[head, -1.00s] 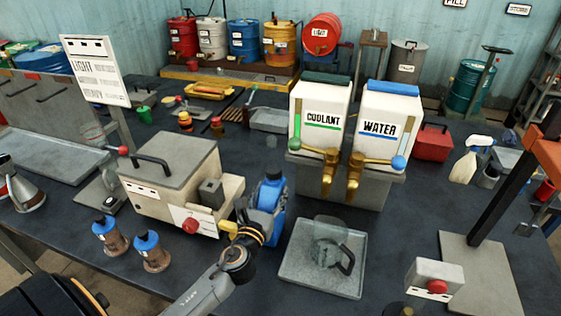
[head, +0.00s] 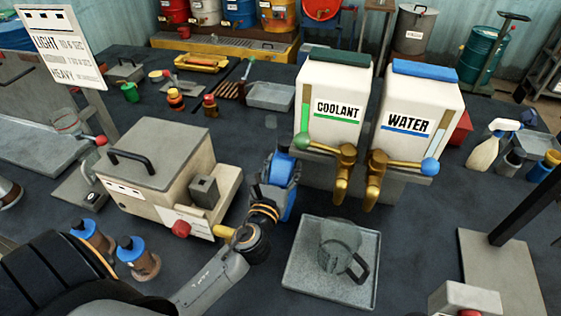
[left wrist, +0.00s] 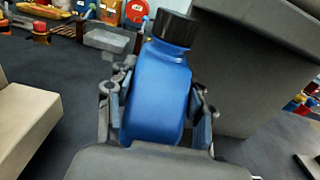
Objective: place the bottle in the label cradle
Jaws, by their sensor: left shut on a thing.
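My left gripper (head: 274,192) is shut on a blue bottle (head: 284,172) between the beige machine and the dispensers. In the left wrist view the fingers (left wrist: 158,112) close on both sides of the bottle (left wrist: 160,85); its black cap (left wrist: 174,28) points up with a slight tilt. The wrist and fingers hide part of the bottle in the head view. The beige machine (head: 150,190) has a grey lid, a grey block and a red knob. I cannot tell which part is the label cradle. My right gripper is not in view.
The coolant dispenser (head: 335,105) and water dispenser (head: 410,120), with brass taps, stand close beyond the bottle. A clear jug (head: 338,250) stands on a grey tray (head: 300,282) to the right.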

